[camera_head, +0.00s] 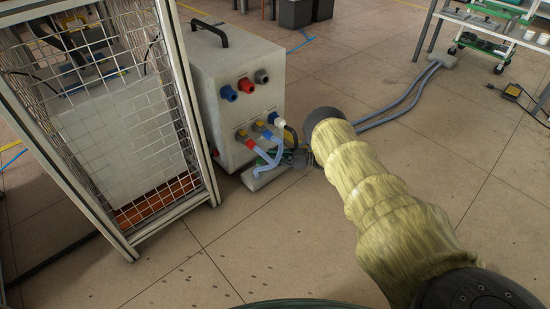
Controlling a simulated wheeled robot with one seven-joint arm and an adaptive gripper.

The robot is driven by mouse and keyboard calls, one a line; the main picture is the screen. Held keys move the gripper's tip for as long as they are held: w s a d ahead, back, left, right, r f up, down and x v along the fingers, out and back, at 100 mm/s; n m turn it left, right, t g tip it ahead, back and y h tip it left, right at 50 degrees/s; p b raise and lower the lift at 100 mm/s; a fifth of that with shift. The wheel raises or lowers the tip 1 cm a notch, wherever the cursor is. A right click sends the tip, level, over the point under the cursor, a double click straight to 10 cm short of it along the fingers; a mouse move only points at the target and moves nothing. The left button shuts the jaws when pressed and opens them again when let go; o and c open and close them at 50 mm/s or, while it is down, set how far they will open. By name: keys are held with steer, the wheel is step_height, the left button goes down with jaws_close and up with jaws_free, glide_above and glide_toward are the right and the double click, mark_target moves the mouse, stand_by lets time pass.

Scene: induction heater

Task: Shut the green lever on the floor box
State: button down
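A pale grey box (240,115) with a black top handle stands on the floor left of centre. Its front has blue, red and grey round fittings, with smaller valves and hoses lower down. A small grey floor block (262,178) sits at its foot, where the hoses end. A small green part (262,160), possibly the lever, shows just above this block; its position is too small to read. My gripper (294,158) is dark and low, right beside the hoses and block. My sleeved arm partly hides it, and I cannot tell its opening or any contact.
A wire mesh cage (110,130) stands close on the left. A cart (490,45) and a small yellow-black device (513,91) are far right. The front floor is clear.

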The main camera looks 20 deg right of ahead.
steer(key=shift+w+r, duration=0.15)
steer(key=shift+r, duration=0.05)
steer(key=c, duration=1.2)
jaws_free()
steer(key=shift+f, duration=0.1)
steer(key=shift+s+d, duration=0.25)
steer(key=shift+d, duration=0.05)
steer(key=v, duration=1.1)
steer(key=shift+s+d+f, duration=0.1)
steer(key=shift+d, duration=0.05)
